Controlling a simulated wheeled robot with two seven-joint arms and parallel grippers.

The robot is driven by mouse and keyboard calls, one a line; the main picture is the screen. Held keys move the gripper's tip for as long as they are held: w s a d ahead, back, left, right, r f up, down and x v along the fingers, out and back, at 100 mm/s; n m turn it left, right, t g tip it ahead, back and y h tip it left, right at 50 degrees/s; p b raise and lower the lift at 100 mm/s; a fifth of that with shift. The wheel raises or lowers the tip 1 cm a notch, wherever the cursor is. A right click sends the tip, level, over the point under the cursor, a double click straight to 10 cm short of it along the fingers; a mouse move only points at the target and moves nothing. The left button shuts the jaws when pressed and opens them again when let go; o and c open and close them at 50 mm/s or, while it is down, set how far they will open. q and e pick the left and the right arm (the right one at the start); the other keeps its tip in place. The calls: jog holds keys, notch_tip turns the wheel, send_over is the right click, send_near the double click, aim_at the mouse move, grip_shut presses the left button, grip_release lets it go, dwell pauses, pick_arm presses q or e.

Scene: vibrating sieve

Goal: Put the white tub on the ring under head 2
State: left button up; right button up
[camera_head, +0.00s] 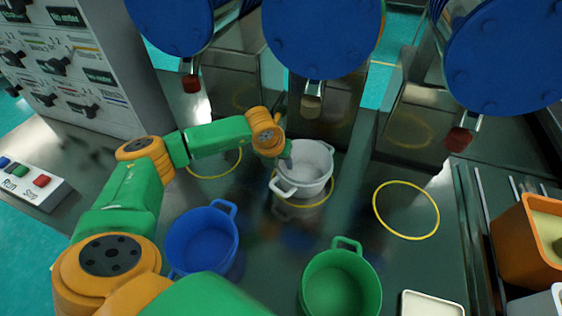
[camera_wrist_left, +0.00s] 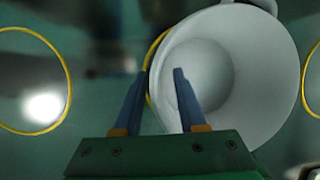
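The white tub (camera_head: 309,167) stands upright on the dark bench, over the middle yellow ring (camera_head: 322,202), whose edge shows around its base. My left gripper (camera_head: 285,160) is at the tub's left rim. In the left wrist view, its fingers (camera_wrist_left: 160,88) are apart, one outside the white tub (camera_wrist_left: 245,75) and one over its inside. A gap shows between the fingers and the wall. My right gripper is out of view.
A blue tub (camera_head: 203,240) and a green tub (camera_head: 341,284) stand in front. An empty yellow ring (camera_head: 406,210) lies to the right, another ring (camera_head: 215,163) to the left. Blue heads hang on both sides. An orange bin (camera_head: 525,240) is at far right.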

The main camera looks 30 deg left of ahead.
pick_arm(q)
jog(key=shift+r, duration=0.5)
jog(key=v, duration=1.1)
jog(key=shift+s+b, duration=0.15)
jog(key=shift+b, duration=0.25)
jog(key=shift+r, duration=0.15)
